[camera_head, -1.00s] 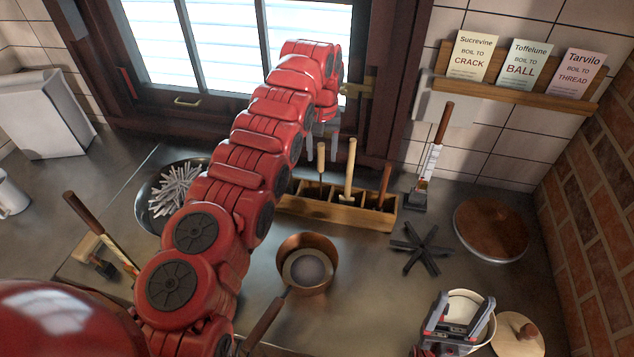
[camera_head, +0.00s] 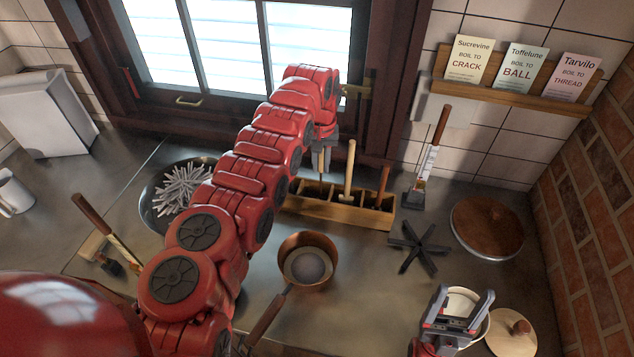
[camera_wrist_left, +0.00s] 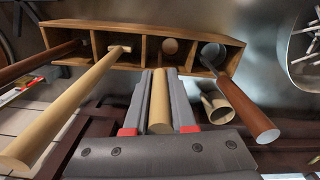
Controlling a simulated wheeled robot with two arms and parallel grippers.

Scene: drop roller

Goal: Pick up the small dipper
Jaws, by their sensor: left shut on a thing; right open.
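A wooden rack (camera_head: 335,210) with compartments stands below the window and holds several handled tools. My left gripper (camera_head: 321,170) points down over its left part and is shut on the pale wooden handle of the small dipper. In the left wrist view the dipper's handle (camera_wrist_left: 160,105) lies between both fingers, and its round end (camera_wrist_left: 170,46) sits inside a compartment of the rack (camera_wrist_left: 222,55). In the head view the gripper hides most of the dipper. My right gripper (camera_head: 457,308) is open at the lower right, over a white pot (camera_head: 463,303).
A longer pale handle (camera_head: 349,170) and a dark handle (camera_head: 383,185) stand in the rack to the right. A dark-handled ladle (camera_wrist_left: 235,95) is on the gripper's other side. A copper pan (camera_head: 307,258) sits in front; a black trivet (camera_head: 418,247) is to the right.

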